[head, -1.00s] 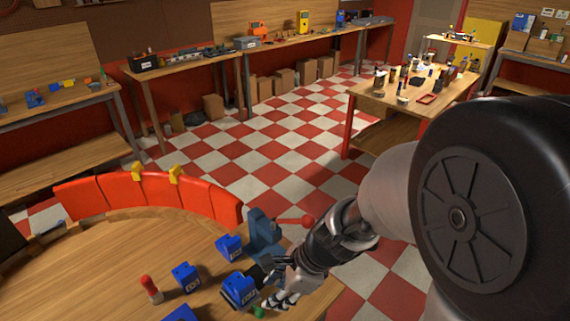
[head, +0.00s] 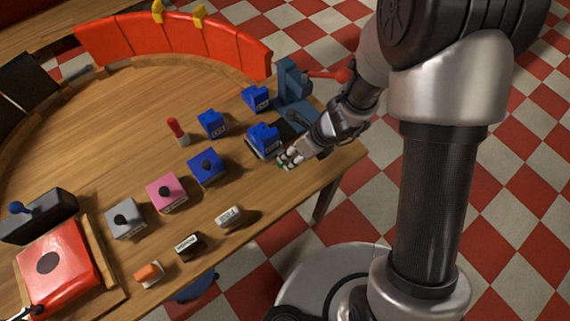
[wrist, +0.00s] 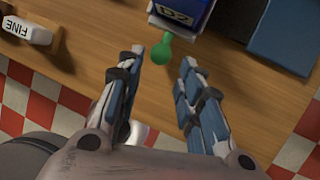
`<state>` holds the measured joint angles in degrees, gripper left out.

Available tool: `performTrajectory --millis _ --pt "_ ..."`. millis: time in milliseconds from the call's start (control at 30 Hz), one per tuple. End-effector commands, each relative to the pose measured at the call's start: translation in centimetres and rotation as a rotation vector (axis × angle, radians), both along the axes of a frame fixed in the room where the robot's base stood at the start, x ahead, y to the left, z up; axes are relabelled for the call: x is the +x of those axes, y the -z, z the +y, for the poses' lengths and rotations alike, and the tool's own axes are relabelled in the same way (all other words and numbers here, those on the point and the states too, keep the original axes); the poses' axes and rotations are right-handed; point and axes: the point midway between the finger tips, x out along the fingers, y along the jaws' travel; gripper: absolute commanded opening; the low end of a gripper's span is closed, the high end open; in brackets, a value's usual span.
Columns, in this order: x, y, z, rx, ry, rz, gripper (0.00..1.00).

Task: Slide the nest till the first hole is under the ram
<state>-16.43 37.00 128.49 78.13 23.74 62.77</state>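A blue nest (head: 263,139) labelled D2 sits on the wooden table near its right edge, and its lower face shows in the wrist view (wrist: 182,12). A green knob (wrist: 161,53) sticks out of its near side. A blue-grey press (head: 292,84) with a red-knobbed handle (head: 328,74) stands behind the nest, with a dark plate (head: 286,131) beside it. My gripper (wrist: 160,65) is open, its fingertips on either side of the green knob with gaps showing. I cannot make out the holes or the ram's end.
Two blue blocks (head: 211,122) (head: 256,98) and a red-topped peg (head: 177,130) stand left of the nest. Blue (head: 207,166), pink (head: 167,191) and grey (head: 124,217) knobbed boxes line the table, with small labelled blocks (head: 229,217) nearer its front edge.

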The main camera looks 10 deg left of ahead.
Motion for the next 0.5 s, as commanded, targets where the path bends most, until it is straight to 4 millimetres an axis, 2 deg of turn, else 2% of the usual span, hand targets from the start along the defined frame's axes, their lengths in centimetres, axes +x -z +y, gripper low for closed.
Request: performTrajectory --millis 33,200,500 --pt "0.0 1.5 0.5 -0.001 -0.004 0.001 0.34" --pt "0.1 4.0 1.7 0.000 -0.002 0.000 0.34" --pt "0.2 5.4 2.5 0.000 -0.001 0.000 0.34"
